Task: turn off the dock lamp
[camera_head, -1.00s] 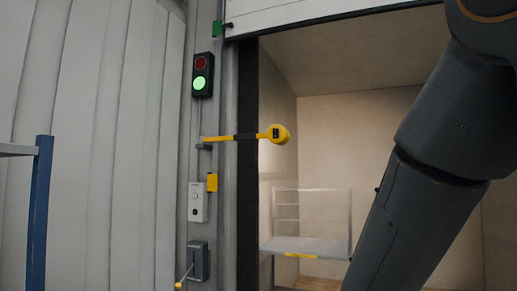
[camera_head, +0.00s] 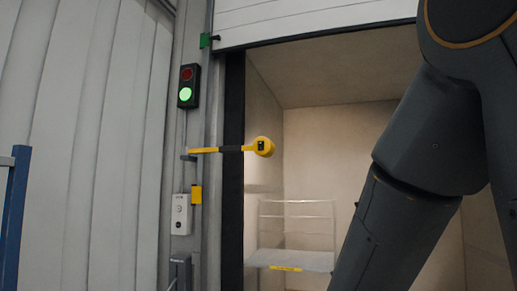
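The dock lamp is most likely the round yellow head (camera_head: 263,146) at the end of a yellow and black arm (camera_head: 220,149) that reaches out from the door frame over the opening. A small dark part sits on the head's face. The trailer inside looks lit. My own dark arm crosses the right side of the picture, in front of the opening. My gripper is out of the frame, so its state does not show.
A signal box (camera_head: 188,86) with its green light lit hangs on the door post. Below are a white control box (camera_head: 181,214) and a grey box (camera_head: 180,272) at the bottom edge. A wire-sided cart (camera_head: 290,259) stands inside the opening. A blue post (camera_head: 15,215) stands at left.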

